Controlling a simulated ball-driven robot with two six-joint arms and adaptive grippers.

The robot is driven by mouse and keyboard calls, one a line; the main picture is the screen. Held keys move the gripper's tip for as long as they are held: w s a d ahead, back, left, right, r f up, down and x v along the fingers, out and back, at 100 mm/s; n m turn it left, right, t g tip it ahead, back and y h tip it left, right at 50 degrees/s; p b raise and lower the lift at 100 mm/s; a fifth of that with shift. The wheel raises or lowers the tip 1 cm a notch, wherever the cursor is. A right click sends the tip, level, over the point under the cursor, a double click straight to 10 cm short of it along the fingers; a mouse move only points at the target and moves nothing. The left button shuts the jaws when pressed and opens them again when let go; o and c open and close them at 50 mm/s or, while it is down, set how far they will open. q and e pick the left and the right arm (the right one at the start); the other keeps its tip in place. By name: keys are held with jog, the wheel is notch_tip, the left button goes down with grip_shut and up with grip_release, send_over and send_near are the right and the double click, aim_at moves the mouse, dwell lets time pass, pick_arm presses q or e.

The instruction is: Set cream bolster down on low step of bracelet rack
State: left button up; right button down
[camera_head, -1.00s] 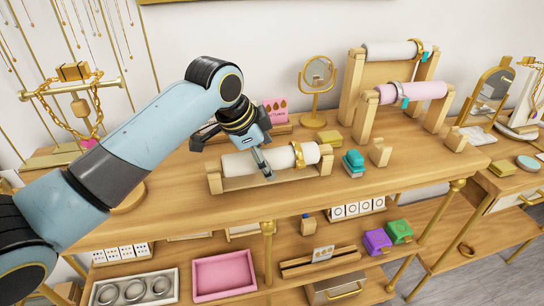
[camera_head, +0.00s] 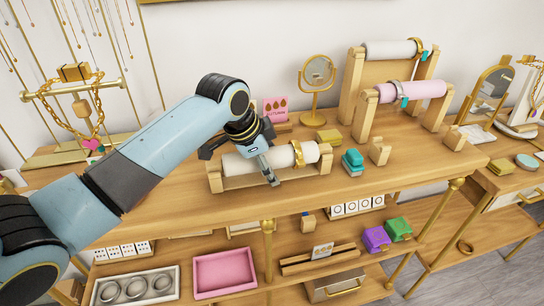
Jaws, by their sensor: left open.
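A cream bolster (camera_head: 238,163) with a gold bracelet (camera_head: 298,155) near its right end lies in a low wooden cradle (camera_head: 215,181) on the tabletop. My left gripper (camera_head: 266,172) is open at the bolster's middle, with one finger showing in front of it; the other finger is hidden. I cannot tell whether it touches the bolster. The wooden bracelet rack (camera_head: 367,116) stands to the right. Its top step holds another cream bolster (camera_head: 388,50) and its middle step a pink bolster (camera_head: 425,89). Its low step, between short posts (camera_head: 379,152), is empty. My right gripper is out of view.
A round gold mirror (camera_head: 318,76) and a pink card (camera_head: 275,108) stand behind the cradle. The table's front strip is clear.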

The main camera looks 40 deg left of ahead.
pick_arm(q)
jog(key=c, duration=1.5)
